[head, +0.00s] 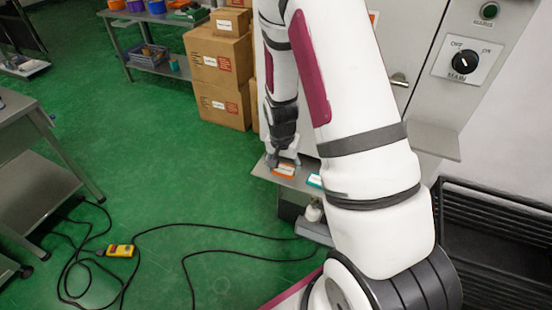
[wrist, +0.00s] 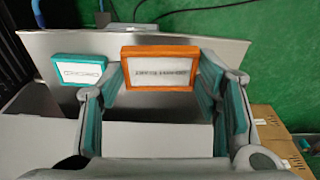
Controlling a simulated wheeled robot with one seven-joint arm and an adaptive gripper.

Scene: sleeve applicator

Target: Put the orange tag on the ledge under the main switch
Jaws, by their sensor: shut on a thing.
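The orange tag (wrist: 160,66), a white label in an orange frame, is between the fingertips of my gripper (wrist: 162,72) in the wrist view. My gripper is shut on its two sides. In the head view the orange tag (head: 285,170) is at a low grey shelf (head: 299,184), with my gripper (head: 284,159) over it. I cannot tell whether the tag still touches the shelf. The main switch (head: 464,62), a black knob on a white plate, is on the grey cabinet at upper right. The bare grey ledge (head: 435,140) sticks out below it, partly hidden by my arm.
A teal tag (wrist: 80,70) lies on the shelf beside the orange one. Cardboard boxes (head: 219,65) stand behind. A black rack (head: 495,225) is at lower right. A cable with a yellow control box (head: 120,251) lies on the open green floor.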

